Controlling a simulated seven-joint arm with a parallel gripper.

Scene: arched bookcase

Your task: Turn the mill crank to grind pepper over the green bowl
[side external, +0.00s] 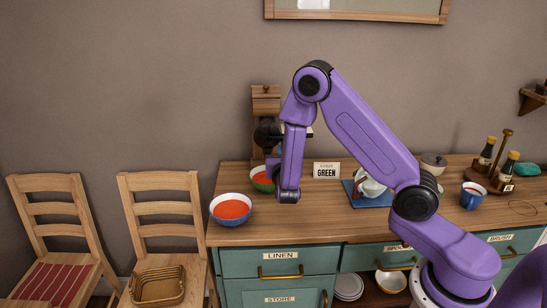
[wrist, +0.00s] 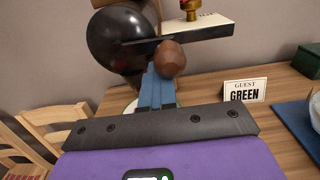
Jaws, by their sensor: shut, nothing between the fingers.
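The mill (side external: 265,100) is a tall wooden piece against the wall at the back left of the counter, partly hidden by my arm. In the wrist view its large black round part (wrist: 118,42) carries a dark crank arm with a brown knob (wrist: 171,59). My gripper (wrist: 156,72) has its blue fingers together, just left of the knob and overlapping it in the picture; I cannot tell whether they touch. The green bowl (side external: 261,182), with red contents, stands below the mill, partly behind my arm. A card (side external: 327,170) reads "GUEST GREEN".
A blue bowl (side external: 231,209) with red contents stands at the counter's front left. A white teapot (side external: 371,187) sits on a blue mat right of the card. A blue mug (side external: 472,195) and bottles stand farther right. Two chairs (side external: 160,207) are left of the counter.

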